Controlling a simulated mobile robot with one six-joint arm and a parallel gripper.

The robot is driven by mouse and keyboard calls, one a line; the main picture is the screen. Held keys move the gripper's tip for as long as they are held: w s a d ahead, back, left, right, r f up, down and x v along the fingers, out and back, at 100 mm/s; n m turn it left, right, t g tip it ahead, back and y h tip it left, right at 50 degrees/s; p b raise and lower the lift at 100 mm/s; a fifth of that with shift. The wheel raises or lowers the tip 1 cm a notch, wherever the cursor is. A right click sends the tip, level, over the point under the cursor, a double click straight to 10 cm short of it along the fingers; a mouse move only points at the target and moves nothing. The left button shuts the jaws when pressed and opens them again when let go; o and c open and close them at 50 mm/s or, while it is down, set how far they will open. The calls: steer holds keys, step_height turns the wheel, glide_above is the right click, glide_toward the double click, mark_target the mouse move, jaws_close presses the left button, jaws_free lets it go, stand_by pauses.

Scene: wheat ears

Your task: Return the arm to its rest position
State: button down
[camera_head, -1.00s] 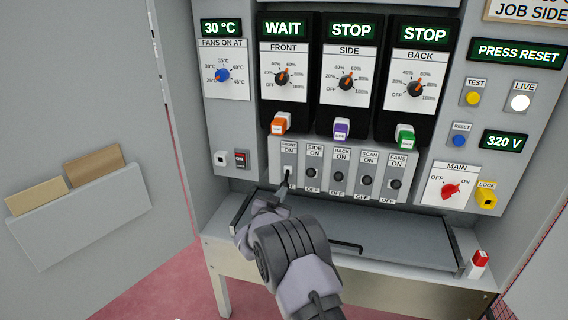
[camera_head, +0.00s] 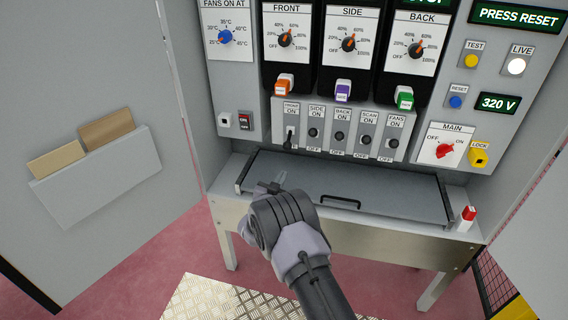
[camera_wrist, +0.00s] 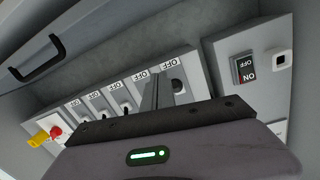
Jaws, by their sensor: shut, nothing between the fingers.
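My gripper (camera_head: 279,183) is shut and empty. In the head view it is in front of and below the row of toggle switches, over the left part of the grey drawer or shelf top (camera_head: 350,185). My arm comes up from the bottom edge. In the wrist view my gripper's closed fingers (camera_wrist: 158,92) point at the switch panel, just beside the end switch (camera_wrist: 177,86). In the head view the FRONT switch (camera_head: 289,138) shows a dark lever that seems to hang down, apart from the fingers. The other switches (camera_head: 340,137) show round dark knobs.
Above are rotary dials (camera_head: 348,44) and coloured tags. The red MAIN knob (camera_head: 445,151) is at the right. A red-and-white block (camera_head: 466,218) stands on the ledge's right end. An open door with a document pocket (camera_head: 98,180) stands left.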

steer(key=shift+s+a+f, duration=0.1)
steer(key=shift+s+f, duration=0.05)
steer(key=shift+f, duration=0.15)
